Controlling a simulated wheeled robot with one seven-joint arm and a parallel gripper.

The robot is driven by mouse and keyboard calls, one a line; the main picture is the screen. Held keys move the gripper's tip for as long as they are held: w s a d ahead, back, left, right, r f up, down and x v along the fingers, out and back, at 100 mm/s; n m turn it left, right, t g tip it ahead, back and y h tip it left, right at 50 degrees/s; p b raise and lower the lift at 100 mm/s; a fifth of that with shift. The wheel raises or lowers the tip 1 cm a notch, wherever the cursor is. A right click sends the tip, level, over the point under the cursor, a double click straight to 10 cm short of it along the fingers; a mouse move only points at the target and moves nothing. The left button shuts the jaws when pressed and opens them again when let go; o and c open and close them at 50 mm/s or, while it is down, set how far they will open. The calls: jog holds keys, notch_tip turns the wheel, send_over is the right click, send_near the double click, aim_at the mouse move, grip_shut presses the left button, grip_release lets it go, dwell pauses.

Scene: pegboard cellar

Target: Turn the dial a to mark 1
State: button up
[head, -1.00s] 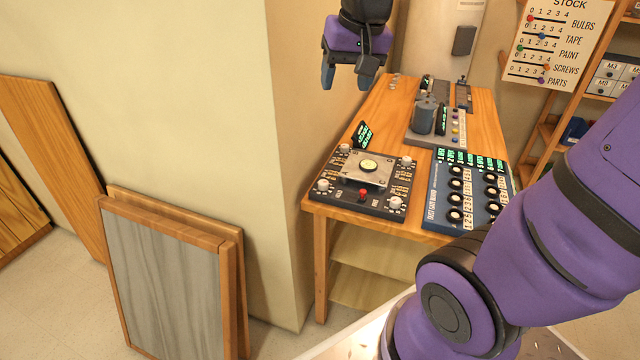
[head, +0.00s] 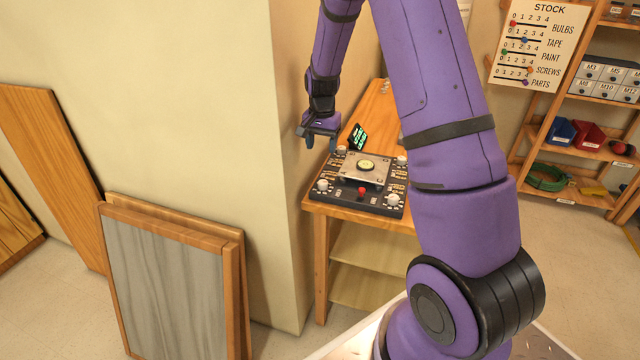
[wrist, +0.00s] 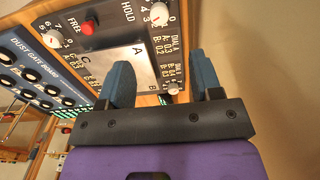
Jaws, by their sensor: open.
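A dark dial panel (head: 350,203) lies on the wooden table, with white knobs near its corners and a metal plate in the middle. My gripper (head: 321,143) is open and empty, pointing down at the panel's back-left corner. In the wrist view, my gripper (wrist: 162,77) has one white knob (wrist: 173,88) between and beyond its fingers, with no contact visible. A second white knob (wrist: 160,14) and a third (wrist: 53,38) sit at the panel's front corners. Small print reading "DIAL A" shows along the panel's side. I cannot tell which knob it names, nor its setting.
A red button (head: 362,191) sits at the panel's front edge, and a small green-lit display (head: 358,136) stands behind it. A wall (head: 240,120) rises close left of my gripper. A dust gate board (wrist: 28,70) lies beside the panel, hidden by my arm in the head view.

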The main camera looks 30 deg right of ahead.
aim_at(323, 182)
jog(key=shift+m, duration=0.3)
jog(key=f, duration=1.4)
jog(key=shift+w+d, duration=0.25)
jog(key=shift+d, duration=0.1)
jog(key=c, duration=0.9)
